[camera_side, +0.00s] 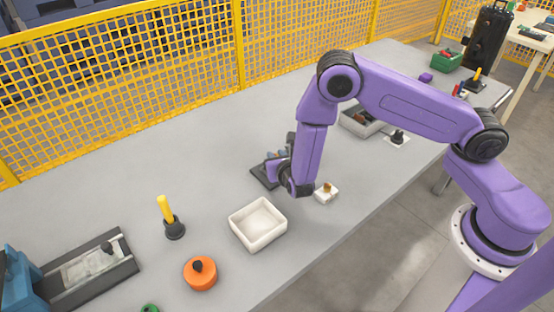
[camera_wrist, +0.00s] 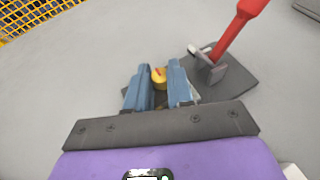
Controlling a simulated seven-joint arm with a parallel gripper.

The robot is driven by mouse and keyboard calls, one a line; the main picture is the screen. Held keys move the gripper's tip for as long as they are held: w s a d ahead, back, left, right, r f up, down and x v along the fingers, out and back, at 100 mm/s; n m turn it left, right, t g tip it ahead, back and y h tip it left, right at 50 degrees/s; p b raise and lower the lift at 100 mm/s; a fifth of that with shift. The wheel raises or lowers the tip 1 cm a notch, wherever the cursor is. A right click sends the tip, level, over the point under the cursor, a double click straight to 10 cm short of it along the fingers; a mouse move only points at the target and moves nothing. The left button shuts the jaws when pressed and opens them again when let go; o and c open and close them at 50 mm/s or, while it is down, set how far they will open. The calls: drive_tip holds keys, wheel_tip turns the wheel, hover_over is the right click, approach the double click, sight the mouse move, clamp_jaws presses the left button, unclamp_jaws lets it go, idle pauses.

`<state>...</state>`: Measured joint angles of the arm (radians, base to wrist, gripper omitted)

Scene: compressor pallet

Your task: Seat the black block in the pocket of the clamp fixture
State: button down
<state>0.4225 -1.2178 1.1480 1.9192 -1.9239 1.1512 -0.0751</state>
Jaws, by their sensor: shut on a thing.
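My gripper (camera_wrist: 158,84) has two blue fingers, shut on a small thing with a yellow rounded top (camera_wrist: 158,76). I take this held thing to be the black block, but its body is hidden by the fingers and cannot be made out. The clamp fixture (camera_wrist: 238,84) is a dark flat plate with a grey bracket and a long red handle, just right of the fingers. In the side view the fixture's dark plate (camera_side: 262,176) shows partly behind my gripper (camera_side: 274,164). The pocket is hidden, and I cannot tell whether the block touches the fixture.
An empty white tray (camera_side: 258,224) stands in front of the fixture. A small white block with a brass-coloured top (camera_side: 326,192) lies to the right. A yellow-handled black piece (camera_side: 172,224) and an orange round piece (camera_side: 200,274) stand to the left.

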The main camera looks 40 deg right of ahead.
drive_tip(key=shift+f, duration=0.4)
drive_tip(key=shift+f, duration=0.15)
drive_tip(key=c, duration=1)
unclamp_jaws()
drive_tip(key=shift+s+r, duration=0.1)
drive_tip(key=shift+r, duration=0.1)
drive_tip(key=v, duration=1.1)
drive_tip(key=shift+s+a+r, duration=0.15)
drive_tip(key=shift+s+a, duration=0.05)
drive_tip(key=shift+s, duration=0.1)
